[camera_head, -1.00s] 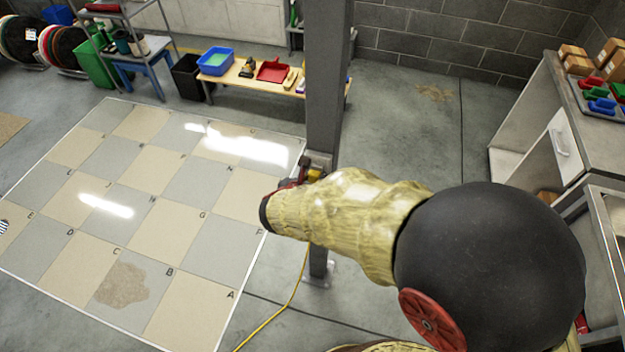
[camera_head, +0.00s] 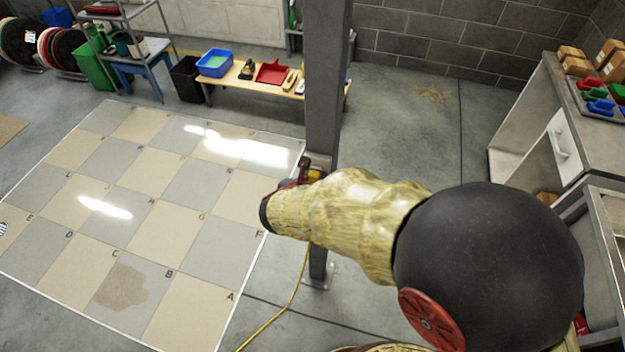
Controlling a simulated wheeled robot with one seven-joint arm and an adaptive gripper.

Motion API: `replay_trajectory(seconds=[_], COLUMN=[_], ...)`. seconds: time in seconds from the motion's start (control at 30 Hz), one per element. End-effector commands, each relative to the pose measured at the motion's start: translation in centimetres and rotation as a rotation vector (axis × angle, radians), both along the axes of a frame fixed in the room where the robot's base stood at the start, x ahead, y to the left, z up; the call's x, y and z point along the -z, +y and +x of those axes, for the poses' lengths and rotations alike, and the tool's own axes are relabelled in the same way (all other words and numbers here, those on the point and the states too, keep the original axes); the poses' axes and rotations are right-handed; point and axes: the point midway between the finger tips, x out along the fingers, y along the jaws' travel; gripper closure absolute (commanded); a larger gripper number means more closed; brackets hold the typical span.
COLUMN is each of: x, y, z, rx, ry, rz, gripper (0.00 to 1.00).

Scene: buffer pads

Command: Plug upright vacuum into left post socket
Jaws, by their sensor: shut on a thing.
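A grey steel post (camera_head: 326,90) stands in front of me, with a socket box (camera_head: 320,160) on it at about mid-height. My gripper (camera_head: 311,175), dark and red, is at the end of my arm right at the box. It is shut on a yellow plug (camera_head: 316,174) that is mostly hidden by the gripper. The plug is at the box's front, but I cannot tell whether it is seated. A yellow cord (camera_head: 297,290) hangs from there down to the floor. The upright vacuum itself is not clearly in view.
A checkered lettered floor (camera_head: 150,215) with a brown stain (camera_head: 122,287) lies left of the post. A low bench (camera_head: 265,78) with a blue bin (camera_head: 216,62) stands behind. A grey workbench (camera_head: 590,125) is at the right. Open concrete floor lies behind the post.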

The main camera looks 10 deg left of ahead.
Motion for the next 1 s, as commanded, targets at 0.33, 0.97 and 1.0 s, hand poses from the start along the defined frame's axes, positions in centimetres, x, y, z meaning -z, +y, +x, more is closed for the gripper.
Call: replay_trajectory(seconds=[0.33, 0.97, 1.0], x=[-0.02, 0.00, 0.01], y=[-0.03, -0.03, -0.02], z=[0.34, 0.32, 0.31], rx=[0.000, 0.000, 0.000], ry=[0.000, 0.000, 0.000], rz=[0.000, 0.000, 0.000], gripper=[1.00, 0.52, 0.52])
